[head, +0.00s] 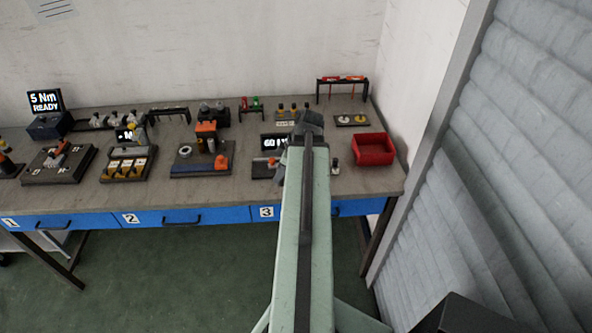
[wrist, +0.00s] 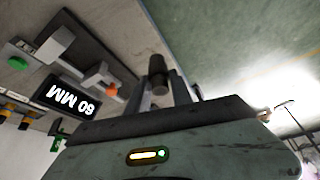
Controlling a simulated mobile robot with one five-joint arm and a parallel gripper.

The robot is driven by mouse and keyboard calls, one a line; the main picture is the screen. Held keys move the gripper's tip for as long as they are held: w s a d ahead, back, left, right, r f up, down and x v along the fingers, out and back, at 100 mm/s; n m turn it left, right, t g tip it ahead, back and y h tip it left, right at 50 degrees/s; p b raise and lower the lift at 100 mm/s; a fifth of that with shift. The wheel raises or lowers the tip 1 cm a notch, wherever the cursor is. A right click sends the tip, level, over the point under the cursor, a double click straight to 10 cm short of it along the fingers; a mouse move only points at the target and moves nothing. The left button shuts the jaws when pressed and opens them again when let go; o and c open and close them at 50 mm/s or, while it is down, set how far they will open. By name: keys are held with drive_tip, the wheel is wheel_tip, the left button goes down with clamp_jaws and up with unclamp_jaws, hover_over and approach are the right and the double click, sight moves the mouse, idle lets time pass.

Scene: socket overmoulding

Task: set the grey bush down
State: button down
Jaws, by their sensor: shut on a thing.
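My gripper (wrist: 163,88) is shut on the grey bush (wrist: 157,68), a small dark cylinder between the two fingers in the wrist view. The bush looks held clear of the bench, with the bench edge behind it. In the head view my arm reaches over the right part of the bench, and its own links hide the fingers and the bush. The display also shows in the head view (head: 274,142), partly covered by my arm.
A red bin (head: 373,149) stands on the bench (head: 330,189) to the right of my arm. A black plate with two pale discs (head: 351,120) lies behind it. A station with an orange-topped post (head: 203,160) stands to the left. Some bare bench shows near the front edge.

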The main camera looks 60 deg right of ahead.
drive_tip(key=shift+w+a+n+y, duration=0.2)
drive_tip(key=shift+a+n+y, duration=0.1)
drive_tip(key=shift+a+n, duration=0.3)
drive_tip(key=d, duration=0.5)
drive_tip(key=w+d+f+b, duration=0.1)
drive_tip(key=d, duration=0.4)
drive_tip(key=w+d, duration=0.1)
drive_tip(key=d, duration=0.4)
drive_tip(key=shift+w+d+f, duration=0.2)
drive_tip(key=shift+d+f, duration=0.1)
drive_tip(key=shift+d, duration=0.05)
wheel_tip(320, 180, down, 4)
drive_tip(key=b, duration=0.4)
drive_tip(key=shift+d, duration=0.15)
drive_tip(key=shift+r, duration=0.25)
drive_tip(key=shift+f, duration=0.2)
drive_tip(key=c, duration=1.1)
unclamp_jaws()
drive_tip(key=shift+c, duration=0.2)
